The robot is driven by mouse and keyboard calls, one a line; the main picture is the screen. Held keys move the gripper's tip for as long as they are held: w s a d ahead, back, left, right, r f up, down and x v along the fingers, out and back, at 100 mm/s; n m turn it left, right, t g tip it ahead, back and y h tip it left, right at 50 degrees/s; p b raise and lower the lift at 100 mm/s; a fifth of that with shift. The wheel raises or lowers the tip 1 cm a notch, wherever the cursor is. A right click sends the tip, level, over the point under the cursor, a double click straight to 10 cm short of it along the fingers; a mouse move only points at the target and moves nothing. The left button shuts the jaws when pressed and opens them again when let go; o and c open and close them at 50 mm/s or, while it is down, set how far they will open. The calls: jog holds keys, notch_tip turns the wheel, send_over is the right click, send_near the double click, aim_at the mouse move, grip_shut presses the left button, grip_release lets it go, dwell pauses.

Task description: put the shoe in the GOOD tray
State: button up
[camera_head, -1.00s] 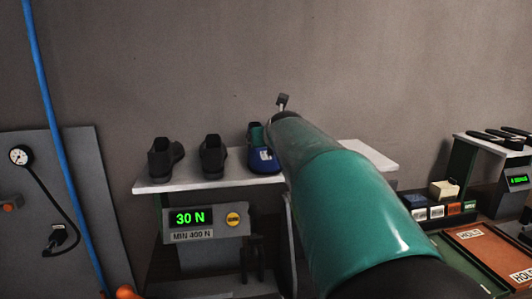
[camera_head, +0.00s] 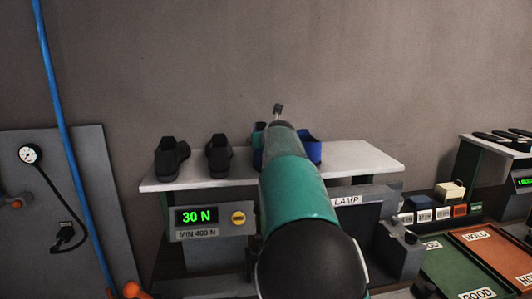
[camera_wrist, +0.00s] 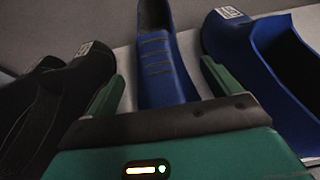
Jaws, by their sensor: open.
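A blue shoe (camera_wrist: 160,68) stands between the two green fingers of my gripper (camera_wrist: 163,72) in the wrist view. The fingers are open, with a visible gap on either side of it. A second blue shoe (camera_wrist: 270,65) is right of the right finger; blue also shows past my arm in the head view (camera_head: 311,151). Black shoes (camera_wrist: 55,105) are at the left of the wrist view. In the head view my arm hides the gripper and most of the blue shoes. The green GOOD tray (camera_head: 447,262) is at the lower right, with bare floor visible.
Two black shoes stand on the white shelf (camera_head: 370,160), left of my arm. Below are a 30 N display (camera_head: 197,217) and a LAMP panel (camera_head: 350,212). An orange HOLD tray (camera_head: 492,250) adjoins the GOOD tray. A blue hose (camera_head: 62,120) hangs at left.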

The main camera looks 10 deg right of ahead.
jog(key=shift+w+f, duration=0.2)
jog(key=shift+w, duration=0.35)
jog(key=c, duration=1.3)
jog(key=shift+r, duration=0.1)
jog(key=shift+c, duration=0.5)
jog(key=shift+r, duration=0.45)
notch_tip(320, 180, up, 2)
jog(key=shift+r, duration=0.25)
jog(key=w+r+v, duration=0.1)
jog(key=r+v, duration=0.2)
jog(key=v, duration=1.3)
jog(key=shift+a+r, duration=0.25)
jog(key=shift+a, duration=0.15)
